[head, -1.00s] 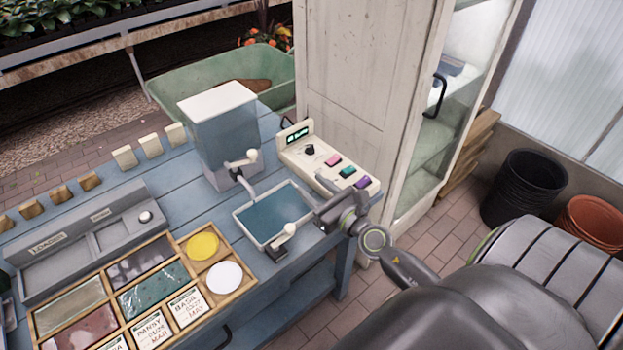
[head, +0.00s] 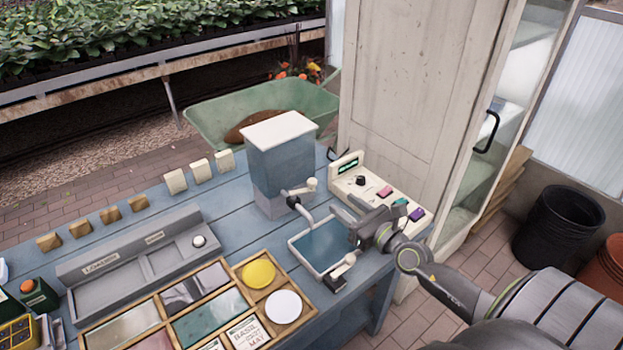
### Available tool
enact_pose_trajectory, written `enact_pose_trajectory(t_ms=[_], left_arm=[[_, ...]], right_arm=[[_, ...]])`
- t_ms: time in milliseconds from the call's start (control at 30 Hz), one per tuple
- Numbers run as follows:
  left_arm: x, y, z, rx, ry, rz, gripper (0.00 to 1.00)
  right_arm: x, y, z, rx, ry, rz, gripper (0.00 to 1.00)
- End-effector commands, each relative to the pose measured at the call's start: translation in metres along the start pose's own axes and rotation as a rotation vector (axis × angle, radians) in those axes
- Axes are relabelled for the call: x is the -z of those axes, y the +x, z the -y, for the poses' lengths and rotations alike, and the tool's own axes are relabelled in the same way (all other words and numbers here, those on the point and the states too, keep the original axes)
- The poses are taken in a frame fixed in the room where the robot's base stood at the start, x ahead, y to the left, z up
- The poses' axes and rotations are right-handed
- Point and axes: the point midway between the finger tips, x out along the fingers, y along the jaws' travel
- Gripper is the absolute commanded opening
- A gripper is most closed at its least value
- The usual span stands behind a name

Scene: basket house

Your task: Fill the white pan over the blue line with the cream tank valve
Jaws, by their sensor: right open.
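The tank (head: 281,158) is a clear blue-grey box with a white lid at the back of the blue bench. Its cream valve handle (head: 312,184) sits on a dark spout at the tank's lower front. The white pan (head: 294,247) stands in front of the spout and holds blue water; I cannot make out the blue line or the level against it. A second cream-knobbed lever (head: 350,258) is at the pan's front right. My right gripper (head: 345,208) is open and empty over the pan's right back edge, right of and nearer than the tank valve, apart from it. My left gripper is out of view.
A cream control panel (head: 372,190) with coloured buttons stands just behind my right gripper. A wooden tray (head: 172,318) with seed packets and discs lies left of the pan. A grey trough (head: 130,262) is behind it. A tall cream cabinet (head: 410,90) stands behind the bench.

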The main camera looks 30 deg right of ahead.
Motion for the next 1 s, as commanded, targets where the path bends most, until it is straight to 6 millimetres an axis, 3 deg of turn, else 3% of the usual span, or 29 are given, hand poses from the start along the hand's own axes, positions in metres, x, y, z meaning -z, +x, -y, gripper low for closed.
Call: enact_pose_trajectory(t_ms=[600, 800, 1000], left_arm=[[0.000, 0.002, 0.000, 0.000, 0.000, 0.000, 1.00], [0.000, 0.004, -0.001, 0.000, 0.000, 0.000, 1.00], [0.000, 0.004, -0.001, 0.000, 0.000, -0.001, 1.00]], right_arm=[[0.001, 0.108, -0.001, 0.000, 0.002, 0.001, 0.44], [0.001, 0.124, -0.001, -0.001, 0.001, -0.001, 0.44], [0.001, 0.127, -0.001, -0.001, 0.000, -0.002, 0.44]])
